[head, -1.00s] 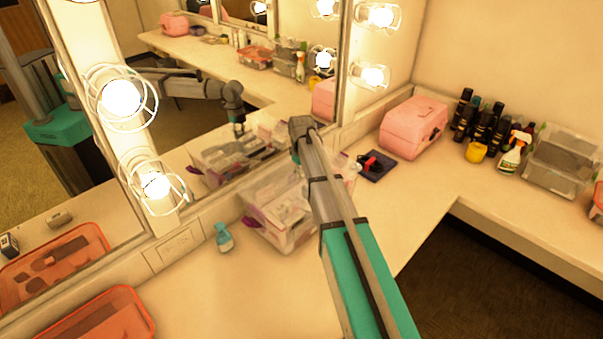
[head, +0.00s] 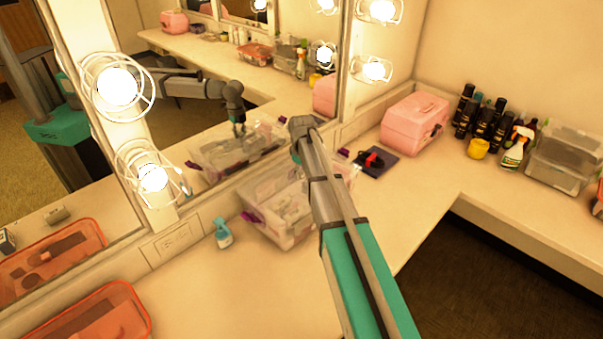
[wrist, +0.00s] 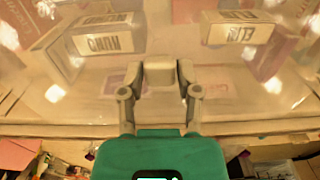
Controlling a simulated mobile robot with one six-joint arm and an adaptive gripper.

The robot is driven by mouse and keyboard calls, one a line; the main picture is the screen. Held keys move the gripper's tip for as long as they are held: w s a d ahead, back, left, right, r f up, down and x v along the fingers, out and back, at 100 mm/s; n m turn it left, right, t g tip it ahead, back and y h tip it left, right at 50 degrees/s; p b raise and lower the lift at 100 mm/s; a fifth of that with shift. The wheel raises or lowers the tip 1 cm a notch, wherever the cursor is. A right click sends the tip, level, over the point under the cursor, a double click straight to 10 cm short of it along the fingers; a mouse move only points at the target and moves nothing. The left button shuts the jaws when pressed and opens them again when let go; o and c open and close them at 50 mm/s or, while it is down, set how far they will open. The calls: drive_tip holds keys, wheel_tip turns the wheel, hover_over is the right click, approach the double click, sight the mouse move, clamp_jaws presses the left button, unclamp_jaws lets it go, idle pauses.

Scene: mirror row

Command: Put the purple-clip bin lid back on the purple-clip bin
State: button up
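The purple-clip bin (head: 283,238) is a clear box with white items inside. It stands on the counter against the mirror, partly behind my arm. Its purple clips show at the left and at the far right. My gripper (wrist: 160,82) has its fingers on either side of a pale block-like handle on the clear purple-clip bin lid (wrist: 150,112). Labelled boxes show through the lid beneath. The head view hides my gripper behind the arm; the mirror shows it pointing down over the bin. I cannot tell whether the lid touches the bin's rim.
An orange tray (head: 95,315) lies at the front left. A dark pad with a red item (head: 375,162) and a pink case (head: 414,125) are to the right. The counter front of the bin is clear.

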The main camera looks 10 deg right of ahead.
drive_tip(key=o, duration=0.3)
drive_tip(key=shift+r, duration=0.15)
